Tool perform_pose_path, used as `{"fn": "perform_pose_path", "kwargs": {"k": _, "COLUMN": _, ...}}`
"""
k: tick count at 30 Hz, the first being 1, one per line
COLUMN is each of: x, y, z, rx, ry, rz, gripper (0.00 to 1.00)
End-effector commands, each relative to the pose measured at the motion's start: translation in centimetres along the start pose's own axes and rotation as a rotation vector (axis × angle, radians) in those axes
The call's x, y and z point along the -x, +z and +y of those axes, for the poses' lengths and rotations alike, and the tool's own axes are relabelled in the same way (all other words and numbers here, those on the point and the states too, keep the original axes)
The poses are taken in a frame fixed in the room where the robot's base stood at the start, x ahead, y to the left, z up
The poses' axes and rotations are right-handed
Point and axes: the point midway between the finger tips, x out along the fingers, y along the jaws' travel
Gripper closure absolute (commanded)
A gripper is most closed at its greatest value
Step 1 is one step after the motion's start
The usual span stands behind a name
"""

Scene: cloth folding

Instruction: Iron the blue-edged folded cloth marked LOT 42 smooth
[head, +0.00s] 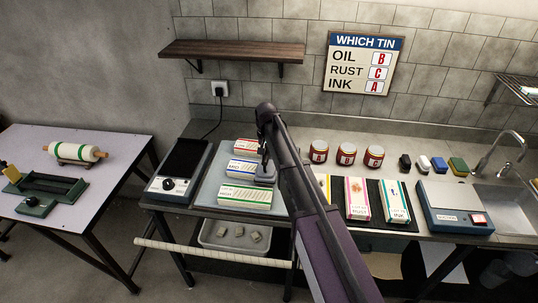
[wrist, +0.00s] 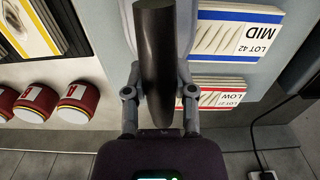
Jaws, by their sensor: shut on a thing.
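The blue-edged folded cloth (head: 243,168) lies on the pale pressing board (head: 210,187), between a red-edged and a green-edged cloth. In the wrist view the blue-edged cloth (wrist: 232,38) carries a label reading MID and LOT 42, and crease marks show on it. My gripper (head: 264,158) is right beside this cloth, at its right end. In the wrist view my gripper (wrist: 160,98) is shut on the black handle of the iron (wrist: 156,50). The iron's grey body (head: 265,178) shows partly under my gripper; whether its sole touches the board cannot be told.
The red-edged cloth (head: 256,145) and green-edged cloth (head: 245,197) lie close on either side. A black plate unit with a dial (head: 172,184) stands left of the board. Lettered tins (head: 346,154) and long boxes (head: 358,197) stand to the right. A sign (head: 362,64) hangs behind.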

Motion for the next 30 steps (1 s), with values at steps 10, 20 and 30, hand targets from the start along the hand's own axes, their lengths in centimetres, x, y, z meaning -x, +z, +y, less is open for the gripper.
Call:
{"fn": "perform_pose_path", "kwargs": {"k": 10, "x": -0.1, "y": 0.0, "z": -0.3, "rx": 0.002, "ry": -0.003, "rz": 0.000, "gripper": 1.00}}
{"fn": "perform_pose_path", "kwargs": {"k": 20, "x": 0.0, "y": -0.1, "z": -1.7, "rx": 0.003, "ry": -0.003, "rz": 0.000, "gripper": 1.00}}
{"fn": "perform_pose_path", "kwargs": {"k": 30, "x": 0.1, "y": -0.2, "z": -3.4, "rx": 0.002, "ry": -0.003, "rz": 0.000, "gripper": 1.00}}
